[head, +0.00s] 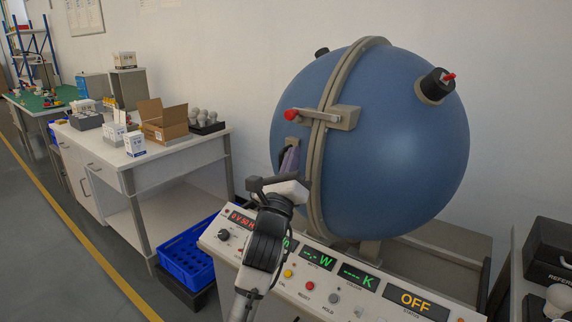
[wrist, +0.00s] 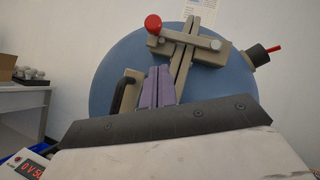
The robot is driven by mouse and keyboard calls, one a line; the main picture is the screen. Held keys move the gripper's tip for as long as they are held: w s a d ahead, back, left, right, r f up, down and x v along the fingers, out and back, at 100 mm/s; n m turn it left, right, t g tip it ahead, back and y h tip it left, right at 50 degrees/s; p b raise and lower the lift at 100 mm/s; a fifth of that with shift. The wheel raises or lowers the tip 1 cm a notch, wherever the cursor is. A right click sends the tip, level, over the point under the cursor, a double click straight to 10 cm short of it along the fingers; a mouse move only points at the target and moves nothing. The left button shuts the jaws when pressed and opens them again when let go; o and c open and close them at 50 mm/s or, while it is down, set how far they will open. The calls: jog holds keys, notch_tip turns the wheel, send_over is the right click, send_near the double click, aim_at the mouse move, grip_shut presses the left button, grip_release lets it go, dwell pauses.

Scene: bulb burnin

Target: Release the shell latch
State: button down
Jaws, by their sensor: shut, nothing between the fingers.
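The blue sphere shell (head: 400,150) stands behind the control panel, with a beige flange band (head: 338,100) around it. The shell latch (head: 322,115) is a beige lever across the band, with a red knob (head: 290,115) at its left end. In the wrist view the latch lever (wrist: 187,36) lies across the seam, its red knob (wrist: 153,24) at upper left. My gripper (head: 293,147) has purple fingers, shut and empty, below the latch and apart from its knob in the picture. The fingers (wrist: 159,76) appear beside a dark handle (wrist: 125,95) on the shell; contact cannot be told.
The control panel (head: 322,262), with buttons and an OFF display (head: 414,302), lies below the sphere. A blue crate (head: 187,258) is on the left. A white bench (head: 180,155) carries boxes and bulbs. Dark boxes (head: 552,250) stand at the right edge.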

aim_at(286, 115)
jog(key=shift+w+a+r+p, duration=0.15)
jog(key=shift+w+r+p, duration=0.35)
jog(key=shift+r, duration=0.25)
jog(key=shift+w+a+r+p, duration=0.1)
jog(key=shift+w+r+p, duration=0.4)
jog(key=shift+r, duration=0.3)
jog(key=shift+w+a+r+p, duration=0.15)
jog(key=shift+w+r+p, duration=0.2)
jog(key=shift+w+r, duration=0.3)
jog(key=shift+s+r+m+b, duration=0.1)
jog(key=shift+m+b, duration=0.2)
jog(key=shift+b, duration=0.4)
